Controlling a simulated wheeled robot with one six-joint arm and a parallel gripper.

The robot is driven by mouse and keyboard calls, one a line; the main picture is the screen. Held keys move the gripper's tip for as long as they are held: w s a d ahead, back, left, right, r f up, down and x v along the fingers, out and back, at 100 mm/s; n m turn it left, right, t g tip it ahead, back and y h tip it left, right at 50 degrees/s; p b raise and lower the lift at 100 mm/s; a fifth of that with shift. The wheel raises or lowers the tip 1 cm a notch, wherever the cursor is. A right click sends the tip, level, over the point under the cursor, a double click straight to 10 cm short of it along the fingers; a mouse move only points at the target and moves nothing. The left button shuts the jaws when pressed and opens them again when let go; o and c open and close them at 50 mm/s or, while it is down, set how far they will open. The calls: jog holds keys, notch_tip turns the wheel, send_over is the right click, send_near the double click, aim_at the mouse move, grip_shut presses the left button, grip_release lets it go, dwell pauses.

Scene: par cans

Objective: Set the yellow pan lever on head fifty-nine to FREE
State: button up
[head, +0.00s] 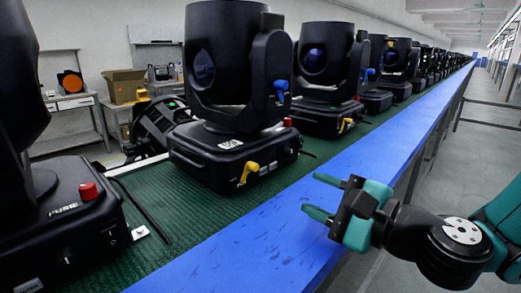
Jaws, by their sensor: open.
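Several black moving heads stand in a row on a green belt. The nearest whole one, the centre-left moving head (225,70), has a yellow lever (248,171) low on the front of its base. A second moving head (325,62) behind it has another yellow lever (345,124) at its base. I cannot read a number on either, so I cannot tell which is fifty-nine. The lever markings are too small to read. My gripper (319,197) is open and empty above the blue rail, right of the nearer yellow lever and apart from it.
The blue rail (260,245) runs along the green belt (185,220) into the distance. A moving head with a red knob (88,191) stands at left. Blue knobs (281,88) stick out from the heads. A cardboard box (125,86) sits behind. The aisle at right is clear.

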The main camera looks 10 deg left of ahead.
aim_at(257, 168)
jog(key=p+x, duration=1.1)
jog(key=x, duration=0.1)
jog(key=shift+s+a+r, duration=0.1)
jog(key=shift+a+r, duration=0.05)
jog(key=shift+a, duration=0.05)
jog(key=shift+w+a, duration=0.25)
jog(key=shift+a, duration=0.05)
jog(key=shift+c, duration=0.4)
grip_shut()
